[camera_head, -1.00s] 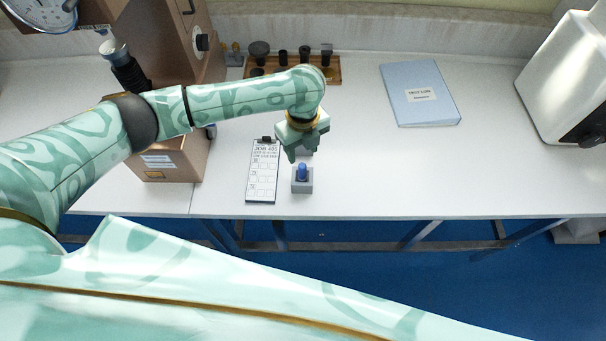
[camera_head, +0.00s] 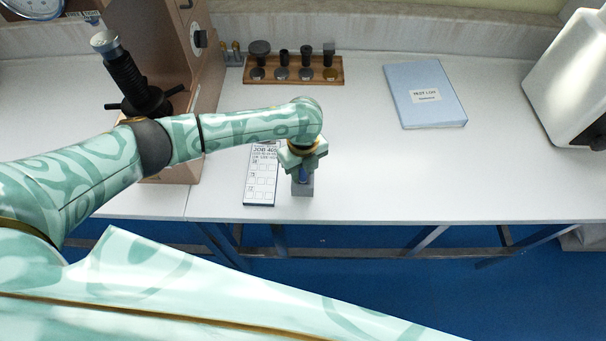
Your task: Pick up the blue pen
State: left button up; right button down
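The blue pen (camera_head: 303,175) stands upright in a small grey holder (camera_head: 302,190) near the front edge of the white table. Only a short blue part of it shows. My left gripper (camera_head: 303,170) points down over the holder, with its fingers around or right beside the pen's top. The gripper body hides most of the pen, and I cannot tell whether the fingers touch it. My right gripper is not in view.
A job card on a clipboard (camera_head: 261,185) lies just left of the holder. A wooden rack (camera_head: 293,78) with several dark parts stands at the back. A blue folder (camera_head: 425,100) and a white machine (camera_head: 570,80) are at right. The table between is clear.

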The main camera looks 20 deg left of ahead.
pick_arm(q)
grip_shut()
jog(key=shift+r, duration=0.3)
jog(key=r, duration=0.1)
jog(key=r+p, duration=0.2)
jog(key=shift+s+r, duration=0.25)
jog(key=shift+r, duration=0.05)
jog(key=s+a+r+p, duration=0.1)
jog(key=s+r+p, duration=0.2)
jog(key=s, duration=0.3)
jog(key=s+a+r+p, duration=0.1)
jog(key=s+r+p, duration=0.2)
jog(key=s+r, duration=0.2)
jog(key=shift+s+r, duration=0.4)
jog(key=shift+s, duration=0.8)
jog(key=shift+p, duration=0.55)
